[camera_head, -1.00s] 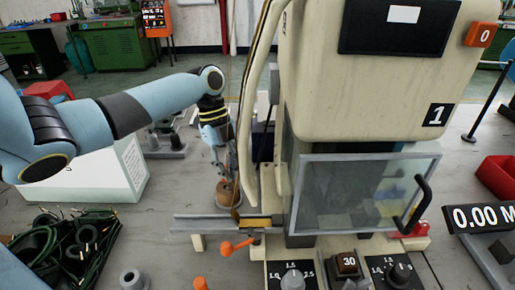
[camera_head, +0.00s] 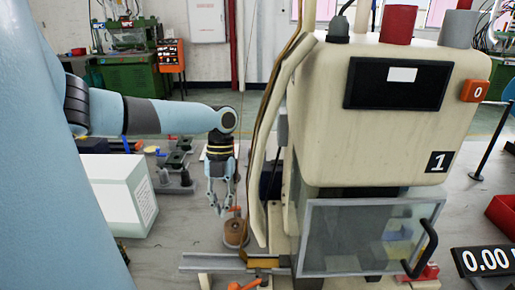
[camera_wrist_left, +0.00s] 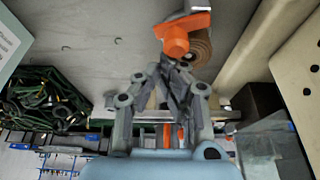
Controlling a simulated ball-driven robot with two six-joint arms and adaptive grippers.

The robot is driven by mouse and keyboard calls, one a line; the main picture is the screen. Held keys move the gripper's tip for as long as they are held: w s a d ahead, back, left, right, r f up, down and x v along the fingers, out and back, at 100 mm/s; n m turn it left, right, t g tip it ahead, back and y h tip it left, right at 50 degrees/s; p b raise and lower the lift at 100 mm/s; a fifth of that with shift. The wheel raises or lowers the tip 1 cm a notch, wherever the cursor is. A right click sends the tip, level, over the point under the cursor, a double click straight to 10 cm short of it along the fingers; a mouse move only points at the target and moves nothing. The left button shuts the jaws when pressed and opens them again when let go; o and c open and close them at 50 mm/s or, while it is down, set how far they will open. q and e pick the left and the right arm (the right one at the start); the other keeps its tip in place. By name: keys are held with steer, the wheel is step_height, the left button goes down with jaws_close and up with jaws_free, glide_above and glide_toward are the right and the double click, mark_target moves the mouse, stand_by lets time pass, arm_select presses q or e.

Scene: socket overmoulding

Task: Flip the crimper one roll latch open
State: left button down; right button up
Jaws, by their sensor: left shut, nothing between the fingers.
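Crimper one (camera_head: 385,140) is the big beige machine marked "1". At its left side sits a brown roll (camera_head: 236,234) with a small orange latch (camera_head: 235,209) at its top. In the left wrist view the orange latch (camera_wrist_left: 180,36) lies across the brown roll (camera_wrist_left: 199,50), hiding part of it. My left gripper (camera_head: 222,207) points down just left of the latch. In the wrist view its closed fingertips (camera_wrist_left: 176,68) are just below the latch's knob, with nothing between them. I cannot tell whether they touch it. My right gripper is not in view.
A clear guard door (camera_head: 360,235) with a black handle covers the crimper's front. A metal rail (camera_head: 215,262) runs below the roll, with another orange lever (camera_head: 245,285) near it. A white box (camera_head: 120,195) stands left. A black tray of green cables (camera_wrist_left: 45,95) shows in the wrist view.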

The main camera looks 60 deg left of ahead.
arm_select(q)
steer(key=shift+w+d, duration=0.1)
steer(key=shift+w, duration=0.05)
steer(key=shift+w+b, duration=0.7)
steer(key=v, duration=1.2)
stand_by(0.4)
